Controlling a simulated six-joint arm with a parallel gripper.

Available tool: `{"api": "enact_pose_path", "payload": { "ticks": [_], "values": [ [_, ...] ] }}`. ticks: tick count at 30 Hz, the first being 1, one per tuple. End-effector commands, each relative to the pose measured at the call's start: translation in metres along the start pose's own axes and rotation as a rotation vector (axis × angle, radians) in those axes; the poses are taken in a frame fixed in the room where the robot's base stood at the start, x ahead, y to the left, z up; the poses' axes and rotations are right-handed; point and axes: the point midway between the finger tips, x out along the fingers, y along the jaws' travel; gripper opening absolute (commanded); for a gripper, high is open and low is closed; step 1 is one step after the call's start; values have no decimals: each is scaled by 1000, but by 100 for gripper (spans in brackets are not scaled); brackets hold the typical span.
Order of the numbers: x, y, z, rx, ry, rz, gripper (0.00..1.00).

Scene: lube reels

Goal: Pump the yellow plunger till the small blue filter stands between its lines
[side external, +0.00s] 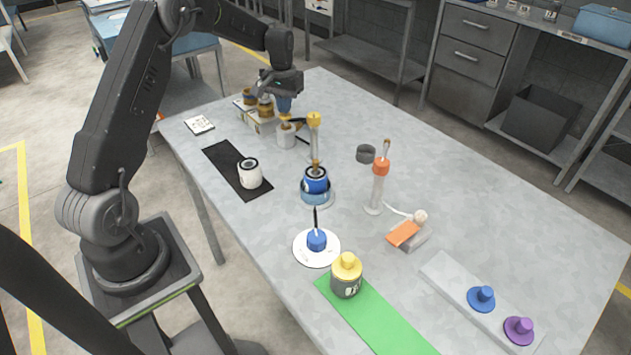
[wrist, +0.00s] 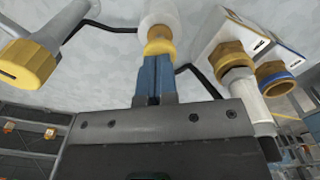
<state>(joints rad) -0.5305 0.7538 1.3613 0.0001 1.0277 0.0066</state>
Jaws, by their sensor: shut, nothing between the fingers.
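My gripper (side external: 284,103) is shut and empty, its blue fingers pointing down. It is above a short white pump body (side external: 286,138) with a yellow plunger (side external: 286,125) on top. In the wrist view, the shut fingertips (wrist: 155,62) overlap the yellow plunger (wrist: 159,46); I cannot tell whether they touch it. A pale upright column with a yellow cap (side external: 314,119) stands just right of the pump; this yellow cap (wrist: 28,64) also shows in the wrist view. I cannot make out a small blue filter or lines on the column.
Brass-topped pieces (side external: 264,106) stand behind the pump. A blue canister (side external: 316,183), a white mug-like can (side external: 249,173) and an orange-capped column (side external: 379,180) stand nearby. A blue piece (side external: 317,239) sits on a white disc. Dark hoses run beside the pump.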

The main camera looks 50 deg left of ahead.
Motion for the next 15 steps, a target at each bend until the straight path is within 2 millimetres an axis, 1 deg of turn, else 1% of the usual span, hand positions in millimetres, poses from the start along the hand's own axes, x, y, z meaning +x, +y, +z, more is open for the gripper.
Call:
{"api": "enact_pose_path", "payload": {
  "ticks": [3,15],
  "values": [
    [-10,0,0,0,3,0,0],
    [-40,0,0,0,3,0,0]
  ]
}}
